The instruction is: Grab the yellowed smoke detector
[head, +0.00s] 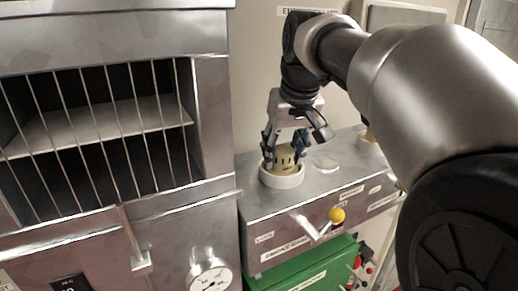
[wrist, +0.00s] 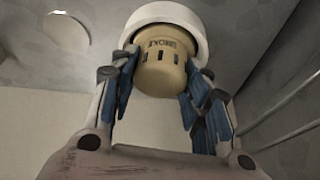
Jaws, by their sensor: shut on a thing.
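The yellowed smoke detector (head: 285,158) is a short cream-yellow cylinder with dark slots. It sits in a white round ring (head: 282,180) on top of a metal cabinet. In the wrist view the detector (wrist: 162,62) shows lettering that seems to read "SMOKE", with the white ring (wrist: 165,12) around its far end. My gripper (head: 286,146) comes down from above with its fingers on either side of the detector. In the wrist view the blue-padded fingers of my gripper (wrist: 160,88) are closed on it. I cannot tell whether the detector is clear of the ring.
The metal cabinet top (head: 258,205) also has a flat pale disc (head: 326,164) to the right of the ring. A tall metal unit with a barred opening (head: 100,120) stands close on the left.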

